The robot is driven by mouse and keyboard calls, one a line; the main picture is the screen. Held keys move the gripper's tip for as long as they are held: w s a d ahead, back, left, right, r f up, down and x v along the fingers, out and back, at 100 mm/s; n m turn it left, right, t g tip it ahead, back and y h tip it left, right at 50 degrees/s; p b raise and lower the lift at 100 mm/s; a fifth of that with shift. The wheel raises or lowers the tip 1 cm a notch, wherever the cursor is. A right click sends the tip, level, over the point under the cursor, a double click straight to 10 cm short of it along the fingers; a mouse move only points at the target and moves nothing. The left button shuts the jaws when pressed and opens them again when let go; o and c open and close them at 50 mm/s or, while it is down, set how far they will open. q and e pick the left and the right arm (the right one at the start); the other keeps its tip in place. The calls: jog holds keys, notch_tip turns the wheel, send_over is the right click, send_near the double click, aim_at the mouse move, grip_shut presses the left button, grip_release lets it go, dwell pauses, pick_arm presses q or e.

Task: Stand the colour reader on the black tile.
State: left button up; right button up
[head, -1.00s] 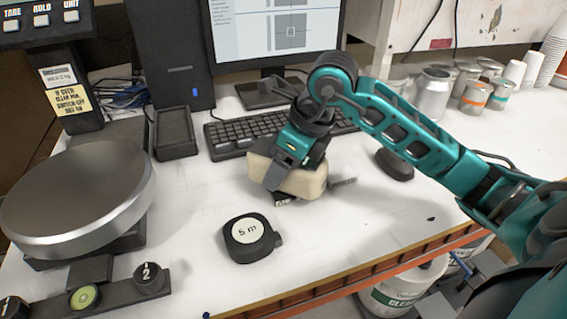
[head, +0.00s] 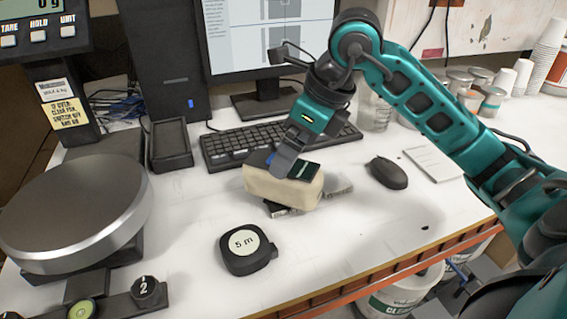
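The colour reader (head: 284,190) looks like a beige block with a dark panel on its top. It lies in the middle of the desk in the head view, in front of the keyboard. A dark, flat piece (head: 281,210) shows under its near edge and may be the black tile; most of it is hidden. My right gripper (head: 283,166) comes down from above, with one grey finger across the reader's top. The other finger is hidden, so I cannot tell whether it grips the reader. My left gripper is out of view.
A tape measure (head: 247,250) lies in front of the reader. A round scale (head: 75,205) stands at left. The keyboard (head: 230,147) is behind, and a mouse (head: 387,172) and paper (head: 434,164) are to the right. Desk between reader and front edge is mostly clear.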

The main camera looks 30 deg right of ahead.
jog(key=v, duration=0.4)
jog(key=shift+r, duration=0.1)
dwell(0.5)
